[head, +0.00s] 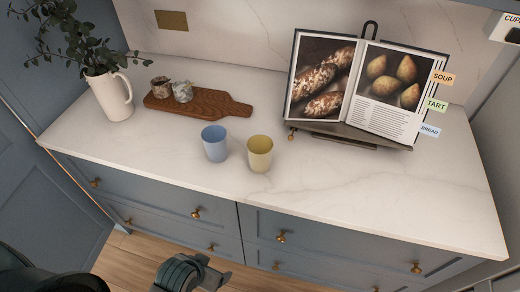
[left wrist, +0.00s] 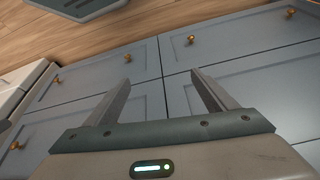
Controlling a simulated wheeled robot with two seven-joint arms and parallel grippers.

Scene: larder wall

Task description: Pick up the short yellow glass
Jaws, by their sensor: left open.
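The short yellow glass (head: 260,154) stands upright on the pale marble counter, near its front edge and just right of a blue glass (head: 215,144). The two glasses stand apart with a narrow gap. My left gripper (head: 212,276) shows at the bottom of the head view, below the counter top and in front of the drawers. In the left wrist view my left gripper (left wrist: 161,78) is open with nothing between its fingers. No glass shows in that view. My right gripper is in neither view.
A wooden board (head: 208,103) with two small jars lies behind the glasses. A white jug (head: 108,97) with leafy stems stands at left. An open cookbook (head: 352,85) on a stand is at back right. The counter's front right (head: 400,205) is clear. Drawer knobs (head: 195,213) stick out below.

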